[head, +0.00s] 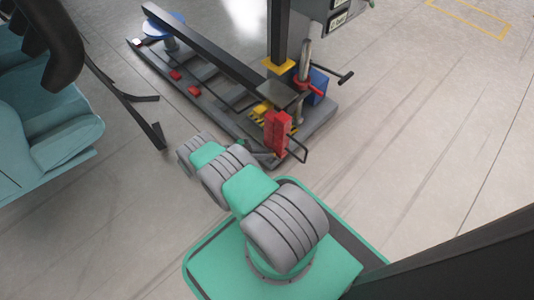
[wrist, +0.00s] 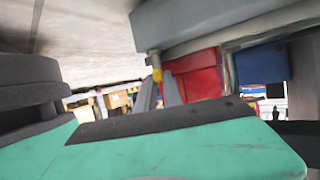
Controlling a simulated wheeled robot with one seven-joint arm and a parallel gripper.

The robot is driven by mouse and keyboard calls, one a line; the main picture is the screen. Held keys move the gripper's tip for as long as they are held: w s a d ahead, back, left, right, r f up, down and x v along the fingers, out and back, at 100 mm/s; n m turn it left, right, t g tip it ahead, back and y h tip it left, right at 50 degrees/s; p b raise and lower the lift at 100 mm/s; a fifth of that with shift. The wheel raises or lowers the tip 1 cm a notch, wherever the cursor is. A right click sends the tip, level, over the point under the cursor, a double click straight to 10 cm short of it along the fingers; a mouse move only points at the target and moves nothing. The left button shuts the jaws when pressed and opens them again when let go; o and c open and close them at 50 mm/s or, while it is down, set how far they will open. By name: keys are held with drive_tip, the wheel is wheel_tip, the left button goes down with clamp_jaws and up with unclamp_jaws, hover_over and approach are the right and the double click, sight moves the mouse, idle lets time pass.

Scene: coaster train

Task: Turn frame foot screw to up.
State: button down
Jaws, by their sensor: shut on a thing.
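In the wrist view, the two grey fingers of my gripper (wrist: 157,82) point up and away from the camera. They are closed around a small yellow and metal piece (wrist: 155,62), which looks like the frame foot screw, under the edge of a grey plate (wrist: 215,25). How far the screw is turned cannot be told. In the head view, the dark frame (head: 215,52) stands on a low base, and my arm reaches its near end. My fingertips and the screw cannot be made out there.
A red stack (head: 277,133) stands at the frame's near end, close to my arm. A blue box (head: 318,82) and a black lever (head: 335,80) are behind it. A teal coaster car (head: 45,125) is at the left. The floor at the right is clear.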

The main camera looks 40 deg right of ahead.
drive_tip(key=shift+s+r+n+t+h+p, duration=0.15)
drive_tip(key=shift+n+t+h+p, duration=0.1)
drive_tip(key=shift+n+t+p, duration=0.45)
drive_tip(key=shift+s+r+n+t+h+p, duration=0.15)
drive_tip(key=shift+n+t+h+p, duration=0.2)
drive_tip(key=shift+p, duration=0.55)
drive_tip(key=shift+s+f+n+t+h+p, duration=0.15)
drive_tip(key=shift+n+t+p, duration=0.45)
drive_tip(key=shift+n+t, duration=0.5)
drive_tip(key=shift+f+n+t+h+p, duration=0.15)
drive_tip(key=shift+n+t+p, duration=0.4)
drive_tip(key=shift+n+t, duration=0.5)
drive_tip(key=shift+t, duration=0.4)
drive_tip(key=c, duration=1.5)
unclamp_jaws()
drive_tip(key=shift+a, duration=0.15)
